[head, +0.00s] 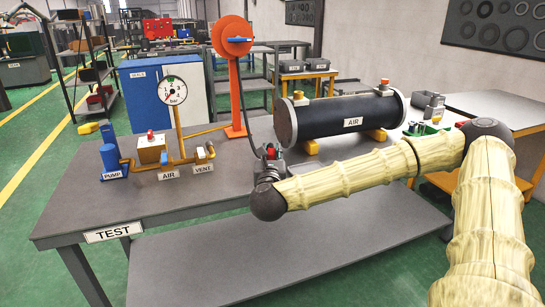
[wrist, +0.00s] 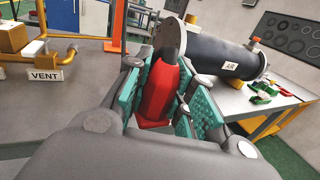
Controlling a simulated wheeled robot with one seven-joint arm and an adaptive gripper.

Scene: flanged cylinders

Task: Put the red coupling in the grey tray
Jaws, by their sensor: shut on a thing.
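The red coupling (wrist: 156,92) is between the green-padded fingers of my gripper (wrist: 163,88) in the wrist view, its dark tip pointing away. In the head view only a bit of red (head: 270,153) shows at my gripper (head: 268,160), which is above the grey bench, left of the black AIR cylinder. My gripper is shut on the coupling. I cannot tell for sure which thing is the grey tray; two grey bins (head: 291,66) stand on a low table at the back.
The black AIR cylinder (head: 345,115) lies on yellow supports on the bench (head: 125,195). An orange reel stand (head: 234,85) has a dark hose running down toward my gripper. The gauge (head: 172,91), pump (head: 113,160) and VENT valve (head: 203,152) stand left. Green fixtures (wrist: 266,92) lie right.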

